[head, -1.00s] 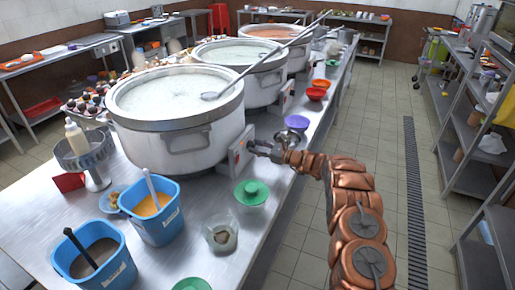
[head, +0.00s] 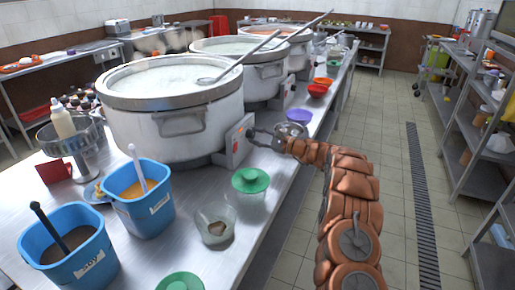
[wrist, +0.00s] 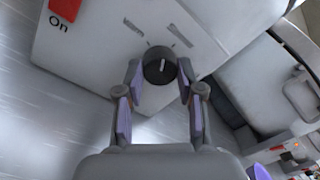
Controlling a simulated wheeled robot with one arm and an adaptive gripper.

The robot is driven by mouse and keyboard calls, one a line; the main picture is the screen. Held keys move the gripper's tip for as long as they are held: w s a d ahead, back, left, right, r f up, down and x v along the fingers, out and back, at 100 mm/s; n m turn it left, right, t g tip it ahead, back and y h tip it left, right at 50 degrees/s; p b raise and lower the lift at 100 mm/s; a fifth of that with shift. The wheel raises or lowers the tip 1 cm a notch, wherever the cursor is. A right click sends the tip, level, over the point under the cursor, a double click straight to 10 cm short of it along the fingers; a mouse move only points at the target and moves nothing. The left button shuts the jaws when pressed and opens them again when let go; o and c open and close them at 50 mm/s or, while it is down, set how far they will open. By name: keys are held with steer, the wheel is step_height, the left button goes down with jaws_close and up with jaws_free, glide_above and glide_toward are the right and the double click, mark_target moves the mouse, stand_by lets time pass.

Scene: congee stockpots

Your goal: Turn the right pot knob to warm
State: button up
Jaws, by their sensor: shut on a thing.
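The nearest big white stockpot (head: 175,125), full of pale congee, has a white control box (head: 236,142) on its right side. In the wrist view the box face (wrist: 100,45) carries a round dark knob (wrist: 160,66) with a light pointer line, pointing about straight up in the picture. The word "Warm" is printed to the knob's upper left; another mark at its upper right is too blurred to read. My gripper (wrist: 160,74) is shut on the knob, a fingertip on each side. In the head view my gripper (head: 252,133) reaches the box from the right.
A red switch (wrist: 66,8) marked "On" is on the same box. A green-lidded jar (head: 250,182), a glass cup (head: 215,224) and blue tubs (head: 145,205) stand on the counter in front. A purple bowl (head: 299,116) is behind my gripper. The aisle at right is open.

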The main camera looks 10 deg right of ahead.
steer(key=n+b, duration=0.2)
steer(key=b, duration=0.2)
steer(key=f+n+b, duration=0.1)
steer(key=n+b, duration=0.2)
steer(key=b, duration=0.2)
steer(key=shift+a, duration=0.15)
steer(key=n+b, duration=0.2)
steer(key=b, duration=0.1)
steer(key=shift+r+n+b, duration=0.2)
steer(key=shift+n+b, duration=0.3)
steer(key=shift+r, duration=0.1)
steer(key=o, duration=1.2)
steer(key=shift+c, duration=0.2)
steer(key=shift+r, duration=0.1)
steer(key=shift+d, duration=0.25)
steer(key=v, duration=1.1)
steer(key=shift+s+d, duration=0.2)
steer(key=shift+d, duration=0.1)
